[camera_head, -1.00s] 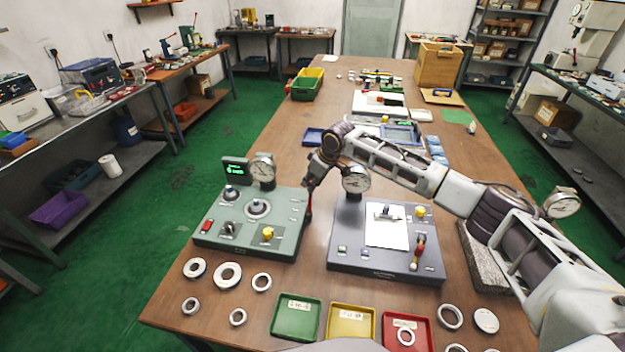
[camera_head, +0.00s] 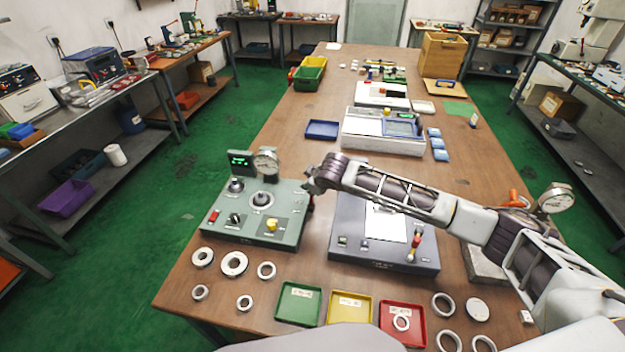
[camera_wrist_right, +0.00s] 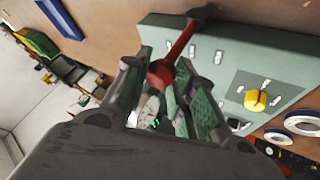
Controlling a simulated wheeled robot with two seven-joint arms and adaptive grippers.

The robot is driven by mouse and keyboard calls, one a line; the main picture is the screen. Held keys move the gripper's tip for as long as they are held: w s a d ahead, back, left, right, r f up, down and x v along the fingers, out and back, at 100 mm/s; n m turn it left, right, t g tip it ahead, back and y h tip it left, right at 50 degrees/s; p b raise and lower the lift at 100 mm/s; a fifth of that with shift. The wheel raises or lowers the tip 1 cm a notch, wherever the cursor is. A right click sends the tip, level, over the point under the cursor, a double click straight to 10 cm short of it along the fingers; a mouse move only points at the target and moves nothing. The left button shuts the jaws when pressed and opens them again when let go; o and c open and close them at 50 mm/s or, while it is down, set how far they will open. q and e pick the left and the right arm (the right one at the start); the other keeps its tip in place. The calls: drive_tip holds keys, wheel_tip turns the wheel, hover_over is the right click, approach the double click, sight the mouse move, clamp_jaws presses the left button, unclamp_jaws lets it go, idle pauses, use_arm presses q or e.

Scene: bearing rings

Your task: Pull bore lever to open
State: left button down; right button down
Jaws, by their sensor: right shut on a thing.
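The green bore gauge station (camera_head: 247,213) stands at the left front of the table, with a dial gauge (camera_head: 265,162) and a lit green display (camera_head: 241,160) at its back. Its red bore lever (camera_wrist_right: 182,42) with a round red knob shows in the right wrist view, at the station's edge. My right gripper (camera_head: 312,183) is at the station's right edge. In the right wrist view its fingers (camera_wrist_right: 165,82) are closed around the lever at the knob end. In the head view the gripper mostly hides the lever. My left gripper is not in view.
A dark grey station (camera_head: 383,255) stands to the right, under my right arm. Several metal rings (camera_head: 234,263) lie in front of the green station. Green (camera_head: 298,303), yellow (camera_head: 350,308) and red (camera_head: 402,325) trays line the front edge. A blue tray (camera_head: 322,130) lies behind.

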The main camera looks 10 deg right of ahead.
drive_tip(key=shift+t, duration=0.9)
drive_tip(key=s, duration=0.1)
drive_tip(key=s+a+f+p, duration=0.1)
drive_tip(key=s, duration=0.1)
drive_tip(key=s+a+f+p, duration=0.1)
drive_tip(key=s, duration=0.1)
drive_tip(key=shift+s+a+f, duration=0.15)
drive_tip(key=shift+s+f, duration=0.05)
drive_tip(key=c, duration=1.2)
unclamp_jaws()
drive_tip(key=shift+o, duration=0.2)
drive_tip(key=shift+r, duration=0.2)
drive_tip(key=shift+w, duration=0.1)
